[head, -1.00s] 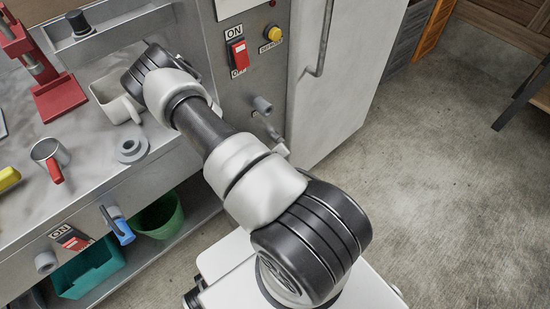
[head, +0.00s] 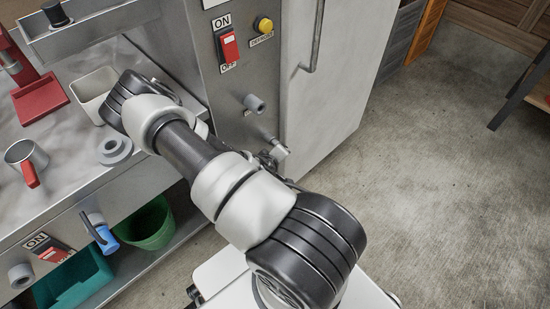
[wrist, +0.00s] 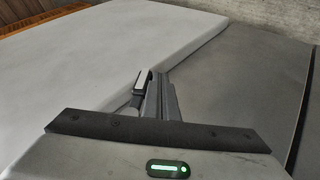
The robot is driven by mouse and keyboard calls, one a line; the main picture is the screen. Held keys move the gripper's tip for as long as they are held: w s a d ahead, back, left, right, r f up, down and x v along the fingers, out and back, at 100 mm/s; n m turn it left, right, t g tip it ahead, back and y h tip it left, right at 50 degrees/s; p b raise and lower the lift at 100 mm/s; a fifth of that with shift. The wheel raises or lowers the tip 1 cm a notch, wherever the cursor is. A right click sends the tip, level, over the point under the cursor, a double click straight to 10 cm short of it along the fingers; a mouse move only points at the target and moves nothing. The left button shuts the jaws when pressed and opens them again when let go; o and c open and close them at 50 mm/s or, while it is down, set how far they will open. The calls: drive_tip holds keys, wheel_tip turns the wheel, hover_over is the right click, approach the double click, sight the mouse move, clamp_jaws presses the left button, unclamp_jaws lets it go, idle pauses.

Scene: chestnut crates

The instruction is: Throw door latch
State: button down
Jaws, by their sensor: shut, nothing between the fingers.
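The door latch (head: 278,149) is a small pale grey piece low on the steel cabinet, by the edge of the pale door (head: 335,85). My arm covers part of the area just below and left of it. In the wrist view my gripper (wrist: 158,92) is shut and empty, with dark narrow fingers close to the seam between the pale door (wrist: 105,55) and a darker grey panel (wrist: 245,75). A small pale piece beside the fingers may be part of the latch; I cannot tell whether they touch. In the head view my fingers are mostly hidden behind my arm.
A grey knob (head: 255,103), a red switch (head: 229,45) and a yellow button (head: 263,25) are on the cabinet above the latch. A bench (head: 65,180) with a square container (head: 95,92) and a mug (head: 27,158) stands left.

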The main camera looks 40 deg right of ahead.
drive_tip(key=shift+d+r, duration=0.2)
drive_tip(key=shift+d, duration=0.6)
drive_tip(key=shift+w+d+r, duration=0.1)
drive_tip(key=shift+d+r, duration=0.1)
drive_tip(key=shift+d, duration=0.2)
drive_tip(key=shift+f, duration=0.1)
